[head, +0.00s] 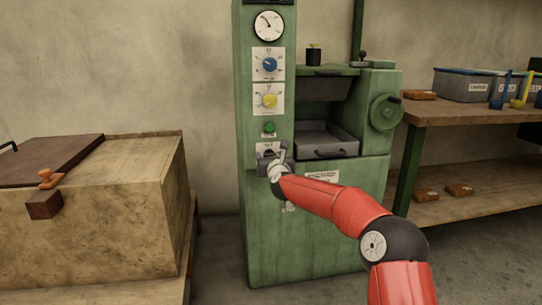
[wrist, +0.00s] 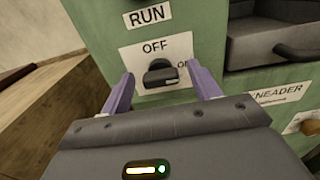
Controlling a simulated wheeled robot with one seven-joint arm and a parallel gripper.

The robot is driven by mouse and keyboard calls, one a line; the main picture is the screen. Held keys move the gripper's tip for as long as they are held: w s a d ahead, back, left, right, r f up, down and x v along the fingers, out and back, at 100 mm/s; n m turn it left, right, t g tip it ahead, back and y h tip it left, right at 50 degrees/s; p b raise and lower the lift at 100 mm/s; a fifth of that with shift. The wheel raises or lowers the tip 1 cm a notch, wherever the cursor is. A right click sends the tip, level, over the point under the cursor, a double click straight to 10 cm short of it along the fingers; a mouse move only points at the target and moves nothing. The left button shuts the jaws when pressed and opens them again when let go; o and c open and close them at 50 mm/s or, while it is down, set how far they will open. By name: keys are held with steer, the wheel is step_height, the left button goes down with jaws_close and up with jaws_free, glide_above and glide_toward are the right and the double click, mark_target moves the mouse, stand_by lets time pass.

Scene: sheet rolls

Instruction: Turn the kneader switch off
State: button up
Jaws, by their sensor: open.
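The kneader switch (wrist: 160,73) is a dark rotary knob on a white plate on the green machine, with OFF printed above it and ON to its right. Its bar lies roughly sideways, with a pale mark at the right end near ON. My gripper (wrist: 160,77) is open, with one purple finger on each side of the knob. Whether the fingers touch the knob, I cannot tell. In the head view my gripper (head: 271,158) is at the machine's lower front panel and covers most of the switch.
The green machine (head: 262,215) carries a gauge, a blue dial (head: 270,65), a yellow dial (head: 269,101) and a green button (head: 269,128) above the switch. A metal tray (head: 325,140) is to the right. A wooden chest (head: 110,220) stands left, a wooden bench (head: 470,113) right.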

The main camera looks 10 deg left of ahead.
steer(key=c, duration=1)
steer(key=shift+a+f+n+b, duration=0.15)
steer(key=shift+n+b, duration=0.95)
steer(key=shift+n, duration=3.3)
steer(key=shift+a+f+n+b, duration=0.1)
steer(key=shift+n+b, duration=0.95)
steer(key=shift+n, duration=3.35)
